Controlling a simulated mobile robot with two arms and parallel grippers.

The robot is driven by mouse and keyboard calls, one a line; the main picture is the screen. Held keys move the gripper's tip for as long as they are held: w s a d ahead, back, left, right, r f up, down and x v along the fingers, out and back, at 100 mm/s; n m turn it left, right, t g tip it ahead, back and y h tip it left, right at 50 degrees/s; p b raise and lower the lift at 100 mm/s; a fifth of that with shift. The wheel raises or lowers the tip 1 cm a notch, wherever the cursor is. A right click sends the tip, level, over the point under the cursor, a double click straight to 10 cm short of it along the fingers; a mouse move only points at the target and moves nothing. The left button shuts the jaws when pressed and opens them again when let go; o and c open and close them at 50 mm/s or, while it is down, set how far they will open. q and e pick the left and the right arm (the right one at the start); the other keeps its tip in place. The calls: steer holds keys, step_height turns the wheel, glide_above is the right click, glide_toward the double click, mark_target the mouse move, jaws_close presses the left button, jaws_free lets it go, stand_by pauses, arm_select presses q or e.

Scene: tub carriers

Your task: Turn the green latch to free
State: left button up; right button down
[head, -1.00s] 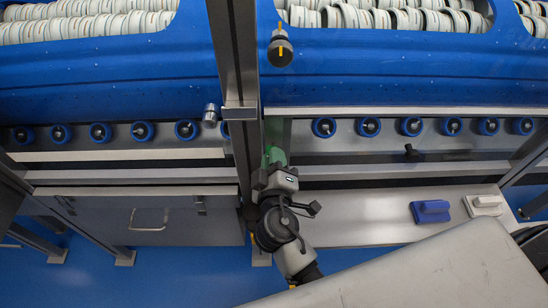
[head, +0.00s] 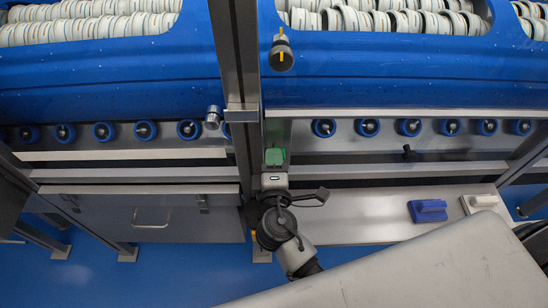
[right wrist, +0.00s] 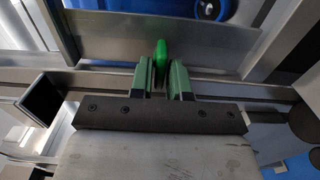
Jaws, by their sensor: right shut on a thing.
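The green latch (right wrist: 161,58) is a bright green upright piece in the right wrist view, in front of a metal rail. My right gripper (right wrist: 161,80) has its two dark green fingers on either side of it and is shut on it. The latch's lower part is hidden between the fingers. My left gripper is not in view.
Blue tubs (head: 400,82) filled with white round pieces stand behind, above a row of blue rollers (head: 370,127). A blue block (head: 428,211) and a white block (head: 484,200) lie on the right shelf.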

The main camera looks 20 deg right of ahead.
stand_by(0.4)
steer(key=c, duration=1.1)
jaws_free()
steer(key=shift+c, duration=0.2)
steer(key=shift+s, duration=0.1)
steer(key=b+v, duration=0.3)
steer(key=v, duration=0.7)
steer(key=shift+s, duration=0.35)
steer(key=shift+a, duration=0.15)
